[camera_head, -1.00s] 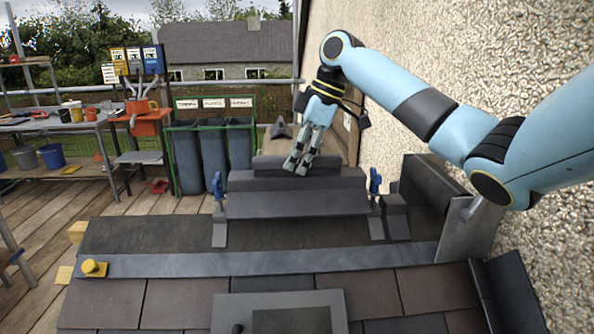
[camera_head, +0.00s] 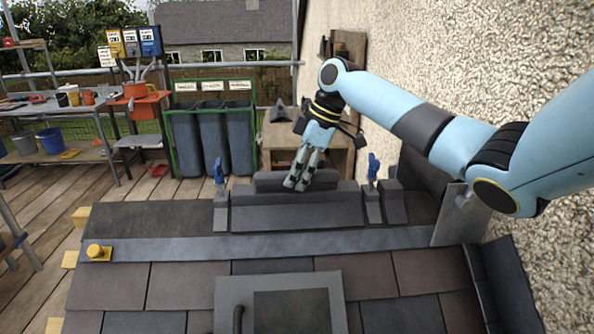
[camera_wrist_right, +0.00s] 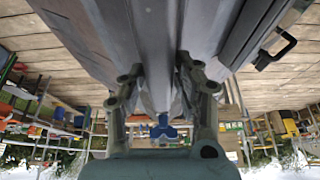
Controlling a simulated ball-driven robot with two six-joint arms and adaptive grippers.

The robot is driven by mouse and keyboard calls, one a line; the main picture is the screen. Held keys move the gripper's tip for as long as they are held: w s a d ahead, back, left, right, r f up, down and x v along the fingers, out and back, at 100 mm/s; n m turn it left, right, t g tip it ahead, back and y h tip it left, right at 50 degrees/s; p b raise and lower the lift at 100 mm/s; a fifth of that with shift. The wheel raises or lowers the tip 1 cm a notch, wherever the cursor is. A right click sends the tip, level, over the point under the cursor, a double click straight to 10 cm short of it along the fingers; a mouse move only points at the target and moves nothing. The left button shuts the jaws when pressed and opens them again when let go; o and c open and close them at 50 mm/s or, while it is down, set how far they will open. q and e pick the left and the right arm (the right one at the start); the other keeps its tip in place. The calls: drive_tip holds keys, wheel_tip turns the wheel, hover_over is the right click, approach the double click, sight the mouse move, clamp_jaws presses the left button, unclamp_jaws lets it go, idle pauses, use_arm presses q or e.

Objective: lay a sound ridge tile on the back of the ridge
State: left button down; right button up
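A dark grey ridge tile (camera_head: 290,214), with a raised crest and a sloping near face, spans the middle of the ridge between two blue clamps. The left clamp (camera_head: 218,172) and right clamp (camera_head: 373,167) stand at its ends. My right gripper (camera_head: 296,184) is shut on the tile's crest from above. In the right wrist view its fingers (camera_wrist_right: 160,85) lie either side of the crest of the tile (camera_wrist_right: 95,35), and a blue clamp (camera_wrist_right: 164,130) shows beyond. Whether the tile rests on the ridge cannot be told. My left gripper is out of view.
The rough wall (camera_head: 440,60) bounds the right side. Bins (camera_head: 212,140) and a bench (camera_head: 60,112) stand farther back.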

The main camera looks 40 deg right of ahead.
drive_tip(key=o, duration=0.3)
drive_tip(key=shift+r, duration=0.15)
drive_tip(key=b+v, duration=0.2)
drive_tip(key=v, duration=0.8)
drive_tip(key=shift+s+d+r, duration=0.15)
drive_tip(key=shift+r, duration=0.05)
drive_tip(key=shift+s+d+r+b, duration=0.15)
drive_tip(key=shift+r+b, duration=0.15)
drive_tip(key=shift+r, duration=0.35)
